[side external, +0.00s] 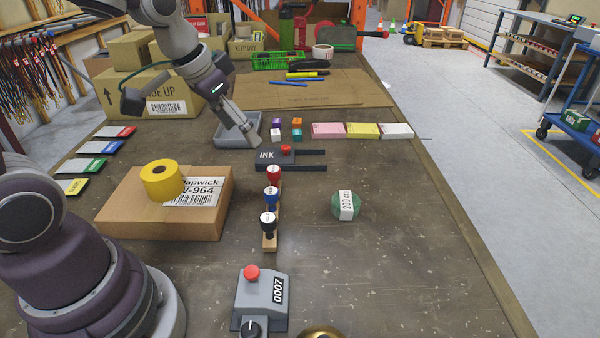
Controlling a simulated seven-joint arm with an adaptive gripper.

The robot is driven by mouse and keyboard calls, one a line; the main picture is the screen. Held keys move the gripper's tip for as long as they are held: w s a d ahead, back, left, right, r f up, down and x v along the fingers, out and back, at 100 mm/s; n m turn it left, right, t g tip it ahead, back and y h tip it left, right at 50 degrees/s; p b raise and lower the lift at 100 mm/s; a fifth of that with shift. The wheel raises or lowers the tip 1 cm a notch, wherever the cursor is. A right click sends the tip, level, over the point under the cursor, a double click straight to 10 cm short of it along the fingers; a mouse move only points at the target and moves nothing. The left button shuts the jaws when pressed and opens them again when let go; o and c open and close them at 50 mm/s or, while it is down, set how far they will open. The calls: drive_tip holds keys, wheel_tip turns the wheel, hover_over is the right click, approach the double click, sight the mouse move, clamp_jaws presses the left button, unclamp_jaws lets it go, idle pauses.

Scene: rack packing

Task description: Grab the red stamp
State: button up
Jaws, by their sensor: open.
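The red stamp (274,174) has a dark red, round-topped handle with a pale label. It stands upright at the far end of a narrow wooden rack (270,242). In the same rack, the blue stamp (271,193) stands in the middle and the black stamp (268,219) stands nearest the camera. My gripper (252,138) is open, pointing down and to the right, beyond the red stamp and slightly left of it. I see nothing held in it. It is apart from the red stamp, near the grey tray and the ink pad.
A black INK pad (268,157) with a red knob lies just beyond the red stamp. A grey tray (226,142) is behind my gripper. A cardboard box (120,205) with yellow tape (162,180) stands left.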

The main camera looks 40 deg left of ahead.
approach(273, 169)
drive_tip(key=x, duration=1)
drive_tip(key=shift+w+f, duration=0.1)
drive_tip(key=shift+f, duration=0.1)
clamp_jaws()
